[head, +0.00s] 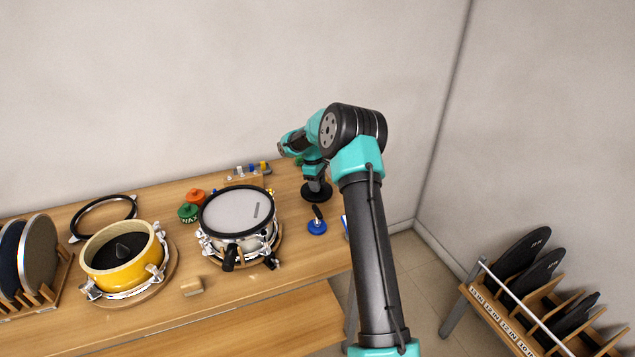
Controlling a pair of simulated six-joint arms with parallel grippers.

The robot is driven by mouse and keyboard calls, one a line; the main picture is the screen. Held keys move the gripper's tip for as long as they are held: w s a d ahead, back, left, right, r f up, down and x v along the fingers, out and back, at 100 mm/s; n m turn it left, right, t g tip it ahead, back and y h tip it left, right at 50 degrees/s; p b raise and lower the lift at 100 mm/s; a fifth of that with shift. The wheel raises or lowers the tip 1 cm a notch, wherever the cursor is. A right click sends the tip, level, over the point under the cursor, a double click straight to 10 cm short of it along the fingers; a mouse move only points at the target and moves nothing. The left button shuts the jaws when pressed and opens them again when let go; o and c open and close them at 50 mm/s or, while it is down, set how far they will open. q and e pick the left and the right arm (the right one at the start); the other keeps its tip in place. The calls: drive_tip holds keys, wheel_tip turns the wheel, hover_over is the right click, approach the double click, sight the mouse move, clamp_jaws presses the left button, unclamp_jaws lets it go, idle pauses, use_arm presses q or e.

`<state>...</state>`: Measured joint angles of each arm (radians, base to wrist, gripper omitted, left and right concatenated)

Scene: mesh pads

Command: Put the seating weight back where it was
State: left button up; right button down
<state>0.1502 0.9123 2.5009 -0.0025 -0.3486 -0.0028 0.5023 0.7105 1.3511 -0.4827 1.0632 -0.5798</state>
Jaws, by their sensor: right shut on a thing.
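My right gripper (314,176) points down over the right end of the wooden bench. It is shut on a dark round-based piece with an upright grip, which looks like the seating weight (316,194). From this view I cannot tell whether the weight's base touches the bench or is slightly above it. A drum with a pale mesh head and a black rim (236,211) stands on a round wooden base, left of the weight. My left gripper is out of view.
A blue-based tool with a dark handle (317,227) stands in front of the weight. Green (188,213) and orange (195,196) tins, a yellow drum shell (122,270) and a loose black hoop (103,216) are further left. A rack of black pads (540,262) is at right.

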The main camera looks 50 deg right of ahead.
drive_tip(key=shift+f, duration=1.45)
drive_tip(key=c, duration=1.1)
unclamp_jaws()
drive_tip(key=shift+f, duration=0.3)
drive_tip(key=o, duration=0.5)
drive_tip(key=shift+c, duration=0.2)
drive_tip(key=shift+r, duration=0.15)
drive_tip(key=r, duration=0.4)
drive_tip(key=w+r, duration=0.1)
drive_tip(key=r, duration=0.7)
drive_tip(key=shift+w+a, duration=0.3)
